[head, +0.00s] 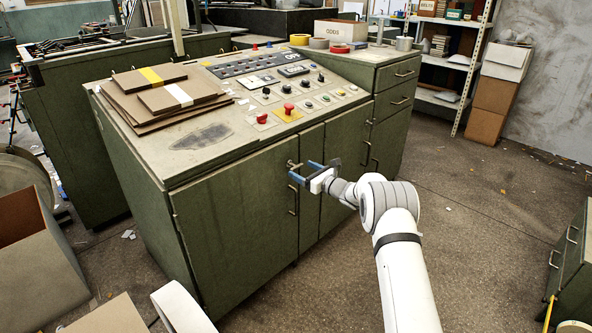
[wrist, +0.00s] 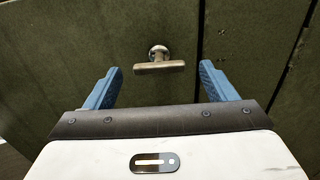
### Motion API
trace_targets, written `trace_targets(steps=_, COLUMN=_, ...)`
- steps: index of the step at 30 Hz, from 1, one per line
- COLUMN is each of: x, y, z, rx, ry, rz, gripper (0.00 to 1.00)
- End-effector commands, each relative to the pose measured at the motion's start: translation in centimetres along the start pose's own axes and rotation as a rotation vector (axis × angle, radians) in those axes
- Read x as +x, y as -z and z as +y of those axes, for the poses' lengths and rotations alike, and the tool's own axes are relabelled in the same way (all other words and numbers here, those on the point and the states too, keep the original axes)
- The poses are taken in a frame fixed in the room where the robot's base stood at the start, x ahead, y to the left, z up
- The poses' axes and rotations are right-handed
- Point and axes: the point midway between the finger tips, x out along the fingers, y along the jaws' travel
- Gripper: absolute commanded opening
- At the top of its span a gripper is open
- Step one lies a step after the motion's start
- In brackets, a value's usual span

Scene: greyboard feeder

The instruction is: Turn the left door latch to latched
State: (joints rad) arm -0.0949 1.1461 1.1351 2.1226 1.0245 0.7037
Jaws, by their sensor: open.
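The left door (head: 235,225) of the green cabinet is closed or nearly so. Its latch (head: 291,163) is a small metal T-handle near the door's top right corner. In the wrist view the latch (wrist: 158,68) has its bar lying crosswise, almost level in the picture, on a round mount. My gripper (head: 302,169) is open in front of the latch. In the wrist view its blue fingers (wrist: 160,75) stand left and right of the bar, with a gap on each side. The gripper holds nothing. I cannot tell how far the fingertips are from the door.
A vertical pull handle (head: 292,199) sits just below the latch. A dark door seam (wrist: 200,35) runs right of the latch. The control panel (head: 285,95) with knobs and red buttons slopes above. Cardboard sheets (head: 160,90) lie on the cabinet top.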

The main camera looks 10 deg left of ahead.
Motion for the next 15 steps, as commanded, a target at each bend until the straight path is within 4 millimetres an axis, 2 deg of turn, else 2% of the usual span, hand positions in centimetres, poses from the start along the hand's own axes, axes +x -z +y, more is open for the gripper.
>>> trace_targets(steps=1, x=0.9, y=0.2, z=0.1, rx=-0.003, ry=-0.003, rz=-0.002, gripper=0.78)
trace_targets(steps=6, x=2.7, y=0.1, z=0.0, rx=-0.002, ry=-0.001, rz=0.000, gripper=0.78)
trace_targets(steps=15, x=3.7, y=-0.1, z=0.0, rx=-0.002, ry=0.000, rz=0.000, gripper=0.78)
